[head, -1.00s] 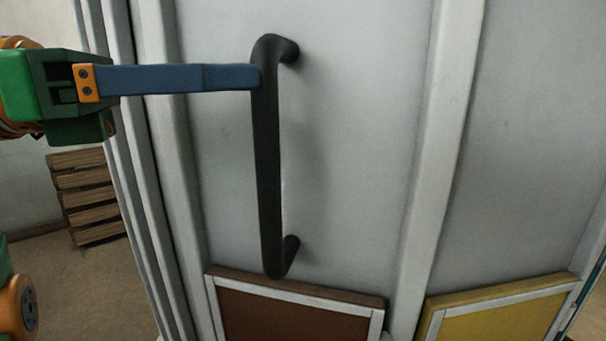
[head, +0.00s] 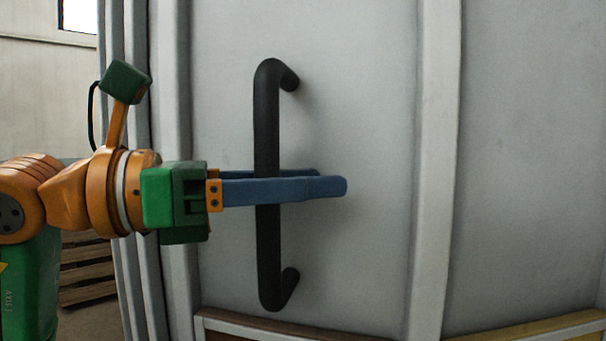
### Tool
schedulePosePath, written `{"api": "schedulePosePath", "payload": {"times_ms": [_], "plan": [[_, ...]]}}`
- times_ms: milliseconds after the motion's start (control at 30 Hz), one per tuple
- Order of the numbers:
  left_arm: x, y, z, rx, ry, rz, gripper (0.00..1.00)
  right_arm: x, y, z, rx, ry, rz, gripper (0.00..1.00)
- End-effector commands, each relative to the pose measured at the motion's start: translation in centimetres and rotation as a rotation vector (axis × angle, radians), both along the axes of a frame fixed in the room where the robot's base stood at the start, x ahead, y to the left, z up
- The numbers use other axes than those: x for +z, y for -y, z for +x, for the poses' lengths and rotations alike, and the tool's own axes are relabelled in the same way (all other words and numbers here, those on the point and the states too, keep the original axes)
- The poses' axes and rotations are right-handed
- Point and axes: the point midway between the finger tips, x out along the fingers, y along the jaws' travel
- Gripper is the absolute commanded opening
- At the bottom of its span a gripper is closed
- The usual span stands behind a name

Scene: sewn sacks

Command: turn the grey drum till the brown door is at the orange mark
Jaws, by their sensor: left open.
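The grey drum (head: 350,100) fills most of the head view, with raised vertical ribs. A black upright bar handle (head: 267,130) stands out from its panel. The top edge of the brown door (head: 230,331) shows below the handle at the bottom; the rest is cut off. My left gripper (head: 330,182) comes in from the left at the handle's middle. Its blue fingers are open, one in front of the bar and one behind it, with the tips past the bar. I cannot tell whether they touch it. The orange mark and my right gripper are not in view.
The top of a yellow door (head: 540,334) shows at the bottom right, past a rib (head: 437,150). Stacked wooden slats (head: 85,270) stand on the floor at the left, behind my arm. A pale wall with a window is behind them.

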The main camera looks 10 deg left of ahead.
Motion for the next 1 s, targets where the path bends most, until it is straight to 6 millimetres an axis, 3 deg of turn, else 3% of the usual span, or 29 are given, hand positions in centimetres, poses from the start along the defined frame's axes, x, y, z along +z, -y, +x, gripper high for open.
{"api": "schedulePosePath", "payload": {"times_ms": [233, 467, 1000], "plan": [[-0.03, 0.27, 0.16, 0.0, 0.001, -0.001, 0.57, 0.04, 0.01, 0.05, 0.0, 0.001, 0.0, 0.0], [-0.03, 0.25, 0.15, 0.0, 0.001, -0.001, 0.0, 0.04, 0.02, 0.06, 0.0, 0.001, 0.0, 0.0], [-0.04, 0.25, 0.15, 0.0, 0.0, 0.0, 0.0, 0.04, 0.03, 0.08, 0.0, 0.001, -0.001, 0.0]]}}
